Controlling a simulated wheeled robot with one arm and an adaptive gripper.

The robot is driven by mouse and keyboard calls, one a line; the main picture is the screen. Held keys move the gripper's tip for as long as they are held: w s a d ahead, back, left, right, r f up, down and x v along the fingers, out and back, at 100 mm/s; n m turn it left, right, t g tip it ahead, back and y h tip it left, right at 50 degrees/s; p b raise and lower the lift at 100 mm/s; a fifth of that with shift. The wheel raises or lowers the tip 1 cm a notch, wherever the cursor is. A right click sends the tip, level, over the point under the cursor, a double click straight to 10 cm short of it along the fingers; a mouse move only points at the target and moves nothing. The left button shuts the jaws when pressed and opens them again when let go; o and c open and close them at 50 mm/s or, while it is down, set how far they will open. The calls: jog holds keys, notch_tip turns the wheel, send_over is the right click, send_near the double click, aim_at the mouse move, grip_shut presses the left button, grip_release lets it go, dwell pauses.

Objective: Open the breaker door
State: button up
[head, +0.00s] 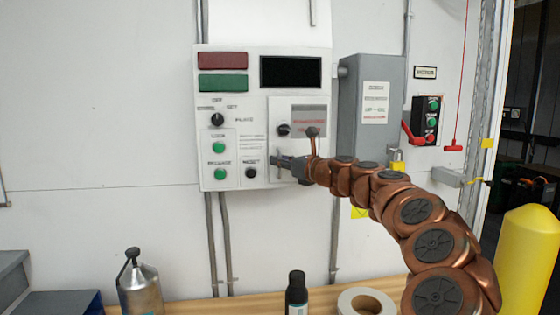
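A white control panel (264,90) hangs on the wall, with a dark screen, red and green plates, knobs and green buttons. On its lower right is a plate with a grey label and a black knob (284,130). To its right is a grey box (357,85) with a white label; its front looks shut. I cannot tell which of these is the breaker door. My gripper (276,167) is in front of the panel's lower right, just below the black knob. Its fingers are small and dark here; contact and opening are unclear. My wrist hides part of the panel's edge.
A bottle (297,295), a tape roll (366,302) and a metal can (139,288) stand on the wooden bench below. A yellow post (527,262) is at right.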

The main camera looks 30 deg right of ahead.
jog(key=shift+w, duration=0.1)
jog(key=shift+c, duration=0.4)
grip_shut()
